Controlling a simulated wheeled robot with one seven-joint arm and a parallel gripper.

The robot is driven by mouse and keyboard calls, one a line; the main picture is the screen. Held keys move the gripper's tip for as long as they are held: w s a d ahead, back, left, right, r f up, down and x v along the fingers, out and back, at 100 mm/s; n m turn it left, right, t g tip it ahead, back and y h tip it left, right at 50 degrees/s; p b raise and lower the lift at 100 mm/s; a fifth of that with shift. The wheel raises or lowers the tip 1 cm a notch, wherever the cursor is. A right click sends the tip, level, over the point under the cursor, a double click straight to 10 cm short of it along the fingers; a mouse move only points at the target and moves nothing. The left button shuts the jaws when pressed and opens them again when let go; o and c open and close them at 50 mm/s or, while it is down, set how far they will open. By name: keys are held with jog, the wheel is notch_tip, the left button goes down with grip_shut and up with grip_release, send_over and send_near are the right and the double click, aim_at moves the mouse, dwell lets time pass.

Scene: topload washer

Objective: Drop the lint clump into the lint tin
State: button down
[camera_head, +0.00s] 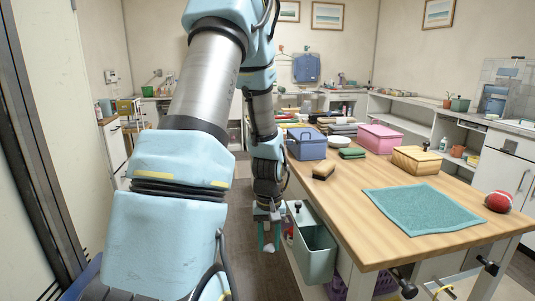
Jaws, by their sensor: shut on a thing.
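My gripper (268,238) points down beside the left edge of the wooden table, below the level of its top. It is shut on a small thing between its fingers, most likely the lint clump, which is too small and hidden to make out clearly. A pale green open bin (318,262) hangs at the table's left side, just right of my gripper and apart from it. I cannot tell whether this bin is the lint tin. No other container is clearly a lint tin.
The wooden table (365,235) holds a teal towel (422,208), a red ball (498,202), a yellow box (416,160), a pink box (380,138), a blue bin (306,145) and a brush (323,172). Open floor lies left of the table. Clamps stick out at its front edge.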

jog(key=w+a+f, duration=0.2)
jog(key=a+f, duration=0.6)
jog(key=a, duration=0.2)
jog(key=shift+a+f+m, duration=0.25)
jog(key=shift+f+m, duration=0.15)
